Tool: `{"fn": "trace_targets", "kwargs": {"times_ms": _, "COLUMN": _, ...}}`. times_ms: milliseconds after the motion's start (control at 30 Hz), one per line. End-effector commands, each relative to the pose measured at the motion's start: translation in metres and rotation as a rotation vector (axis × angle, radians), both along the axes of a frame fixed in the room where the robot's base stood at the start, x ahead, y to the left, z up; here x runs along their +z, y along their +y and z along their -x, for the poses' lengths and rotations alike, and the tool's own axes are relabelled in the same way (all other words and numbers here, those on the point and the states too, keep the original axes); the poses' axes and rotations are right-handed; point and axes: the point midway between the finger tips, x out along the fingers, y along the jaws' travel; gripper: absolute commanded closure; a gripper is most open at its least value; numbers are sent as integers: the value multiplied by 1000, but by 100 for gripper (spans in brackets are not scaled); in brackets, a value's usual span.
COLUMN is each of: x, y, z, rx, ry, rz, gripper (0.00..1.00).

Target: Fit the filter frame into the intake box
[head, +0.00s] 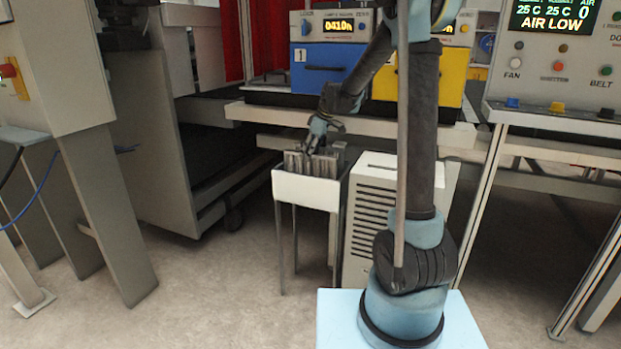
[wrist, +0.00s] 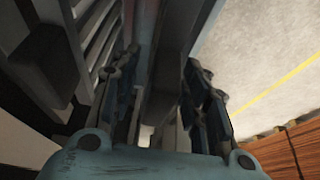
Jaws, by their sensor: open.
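Several grey upright panels, which look like filter frames (head: 297,162), stand in a white-fronted rack (head: 305,190) on thin legs. My gripper (head: 310,146) points down at the top of this rack. In the wrist view my gripper (wrist: 165,98) is open, with one finger on each side of an upright grey panel (wrist: 172,60). I cannot tell whether the fingers touch it. A white louvred box (head: 372,222), which looks like the intake box, stands just right of the rack, with a dark slot in its top. My arm hides part of its right side.
Blue (head: 328,66) and yellow (head: 455,72) units stand on a bench (head: 350,122) behind the rack. A control panel (head: 556,75) reads "AIR LOW" at the right. Grey machine legs (head: 108,215) are at the left. The floor before the rack is clear.

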Motion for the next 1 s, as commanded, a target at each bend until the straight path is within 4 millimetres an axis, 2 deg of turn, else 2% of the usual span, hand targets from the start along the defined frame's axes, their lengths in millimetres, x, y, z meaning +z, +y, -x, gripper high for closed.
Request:
{"fn": "trace_targets", "kwargs": {"times_ms": 100, "x": 0, "y": 0, "z": 0, "rx": 0, "ry": 0, "rz": 0, "gripper": 58}}
{"fn": "trace_targets", "kwargs": {"times_ms": 300, "x": 0, "y": 0, "z": 0, "rx": 0, "ry": 0, "rz": 0, "gripper": 100}}
{"fn": "trace_targets", "kwargs": {"times_ms": 767, "x": 6, "y": 0, "z": 0, "rx": 0, "ry": 0, "rz": -1, "gripper": 100}}
{"fn": "trace_targets", "kwargs": {"times_ms": 867, "x": 16, "y": 0, "z": 0, "rx": 0, "ry": 0, "rz": -1, "gripper": 100}}
{"fn": "trace_targets", "kwargs": {"times_ms": 1000, "x": 41, "y": 0, "z": 0, "rx": 0, "ry": 0, "rz": -1, "gripper": 100}}
